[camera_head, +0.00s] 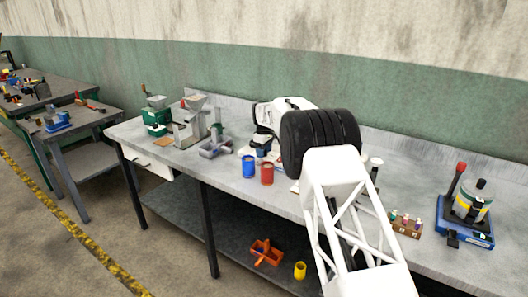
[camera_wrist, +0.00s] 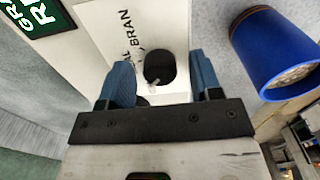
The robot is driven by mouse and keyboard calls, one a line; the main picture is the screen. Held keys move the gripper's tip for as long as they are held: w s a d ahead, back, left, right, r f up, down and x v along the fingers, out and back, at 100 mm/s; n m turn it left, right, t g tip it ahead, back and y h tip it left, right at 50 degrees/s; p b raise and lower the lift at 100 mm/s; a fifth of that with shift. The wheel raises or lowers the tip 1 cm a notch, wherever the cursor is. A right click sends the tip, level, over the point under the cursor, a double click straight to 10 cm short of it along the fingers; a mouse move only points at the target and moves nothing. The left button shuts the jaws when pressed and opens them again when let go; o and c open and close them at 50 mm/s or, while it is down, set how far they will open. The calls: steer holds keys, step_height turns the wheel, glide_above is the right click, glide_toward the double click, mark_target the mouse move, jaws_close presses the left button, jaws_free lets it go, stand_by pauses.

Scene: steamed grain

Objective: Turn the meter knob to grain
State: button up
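In the wrist view, the meter is a white box (camera_wrist: 98,48) with a round black knob (camera_wrist: 160,66) on its face. A small light mark shows at the knob's lower left edge. The printed word "BRAN" and part of another word ending in "AL" are beside the knob; no "grain" label is readable there. In the head view my arm hides most of this area.
A blue cup (camera_head: 249,166) holding grain stands close to my gripper, also in the wrist view (camera_wrist: 272,45). A red cup (camera_head: 267,174) stands beside it. Grinders (camera_head: 190,130) are to the left; a vial rack (camera_head: 406,224) and a blue-based device (camera_head: 466,232) are to the right.

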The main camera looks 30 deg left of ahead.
steer(key=shift+r, duration=3.9)
